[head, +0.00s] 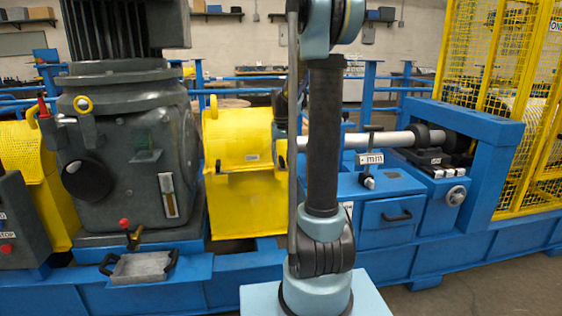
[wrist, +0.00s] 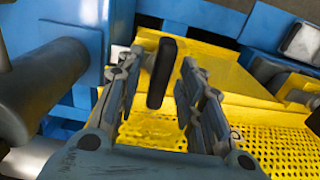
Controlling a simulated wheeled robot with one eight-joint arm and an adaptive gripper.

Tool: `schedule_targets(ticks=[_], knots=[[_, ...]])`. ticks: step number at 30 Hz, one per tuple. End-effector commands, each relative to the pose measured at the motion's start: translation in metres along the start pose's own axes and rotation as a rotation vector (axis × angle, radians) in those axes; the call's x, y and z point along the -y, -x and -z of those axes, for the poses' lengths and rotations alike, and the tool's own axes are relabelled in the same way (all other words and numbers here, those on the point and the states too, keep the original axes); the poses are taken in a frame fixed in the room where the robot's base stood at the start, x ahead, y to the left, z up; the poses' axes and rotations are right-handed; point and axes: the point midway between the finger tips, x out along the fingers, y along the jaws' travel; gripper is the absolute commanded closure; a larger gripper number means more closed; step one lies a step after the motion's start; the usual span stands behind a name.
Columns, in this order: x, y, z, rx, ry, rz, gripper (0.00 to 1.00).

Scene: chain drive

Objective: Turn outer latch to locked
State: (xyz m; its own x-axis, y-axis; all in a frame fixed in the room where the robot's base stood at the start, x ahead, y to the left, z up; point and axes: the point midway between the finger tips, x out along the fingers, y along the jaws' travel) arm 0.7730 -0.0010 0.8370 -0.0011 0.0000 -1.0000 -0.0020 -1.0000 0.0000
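In the wrist view, a black, elongated latch handle (wrist: 162,73) stands upright in the picture against a yellow cover (wrist: 150,130). My gripper (wrist: 160,62) is open, with one finger on each side of the handle. A gap shows between the handle and each finger, so I see no clear contact. In the head view, the yellow cover (head: 240,150) is in the middle of the machine. My arm stands in front of its right side and hides the latch and most of my gripper. I cannot tell the latch's locked or unlocked marks.
A blue frame part (wrist: 75,35) and a dark round bar (wrist: 45,85) lie close on the left in the wrist view. In the head view, a large grey gearbox (head: 130,150) stands left of the cover, and a steel shaft (head: 390,139) runs to the right.

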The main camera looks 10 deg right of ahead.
Motion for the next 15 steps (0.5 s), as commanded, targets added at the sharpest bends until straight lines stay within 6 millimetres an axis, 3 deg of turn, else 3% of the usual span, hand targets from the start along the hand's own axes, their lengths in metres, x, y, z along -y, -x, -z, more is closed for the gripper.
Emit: schedule_targets(ticks=[10, 14, 15], knots=[[0.0007, -0.0026, -0.0001, 0.0, 0.001, 0.0, 0.67], [0.0016, -0.0025, -0.0001, 0.0, 0.002, 0.0, 0.97], [0.0017, -0.0024, -0.0001, 0.0, 0.002, 0.0, 1.0]])
